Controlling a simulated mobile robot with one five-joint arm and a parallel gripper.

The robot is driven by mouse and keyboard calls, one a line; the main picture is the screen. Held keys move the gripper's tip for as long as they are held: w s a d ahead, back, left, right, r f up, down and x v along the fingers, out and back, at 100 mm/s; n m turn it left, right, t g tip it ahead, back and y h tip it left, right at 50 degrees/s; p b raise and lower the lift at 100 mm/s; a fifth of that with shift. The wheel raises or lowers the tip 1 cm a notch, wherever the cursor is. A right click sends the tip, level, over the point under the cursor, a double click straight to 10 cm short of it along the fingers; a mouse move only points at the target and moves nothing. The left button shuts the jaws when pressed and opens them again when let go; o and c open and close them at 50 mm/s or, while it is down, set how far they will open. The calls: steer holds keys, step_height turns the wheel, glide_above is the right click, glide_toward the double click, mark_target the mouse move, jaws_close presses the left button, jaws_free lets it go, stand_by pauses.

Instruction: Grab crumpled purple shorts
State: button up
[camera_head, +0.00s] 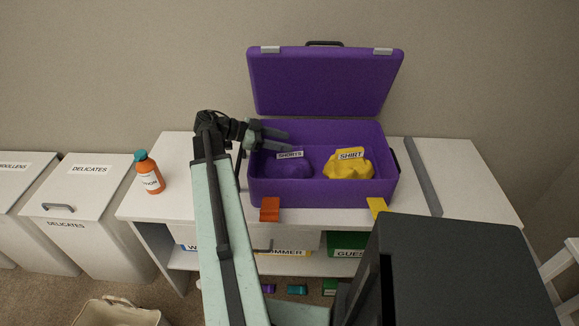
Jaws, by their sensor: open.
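The crumpled purple shorts (287,169) lie in the left part of an open purple suitcase (325,192) on a white table. A label reading SHORTS stands on top of them. A crumpled yellow shirt (348,170), labelled SHIRT, lies to their right in the same suitcase. My gripper (286,140) is open and points right, over the left side of the suitcase. It appears above and behind the shorts, and nothing shows between its fingers. My arm hides part of the table left of the suitcase.
The suitcase lid (325,84) stands raised at the back against the wall. An orange bottle (149,175) stands on the table's left side. White DELICATES bins (83,205) stand farther left. Labelled boxes, one green (347,241), sit on the shelf below. The table's right end is mostly clear.

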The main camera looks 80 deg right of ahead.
mark_target(302, 147)
steer(key=x, duration=0.1)
steer(key=b+x, duration=0.1)
steer(key=x, duration=0.1)
steer(key=b+x, duration=0.1)
steer(key=shift+s+a+f, duration=0.25)
steer(key=shift+a+f, duration=0.1)
steer(key=shift+s+d, duration=0.15)
steer(key=shift+s, duration=0.05)
jaws_close()
stand_by(0.8)
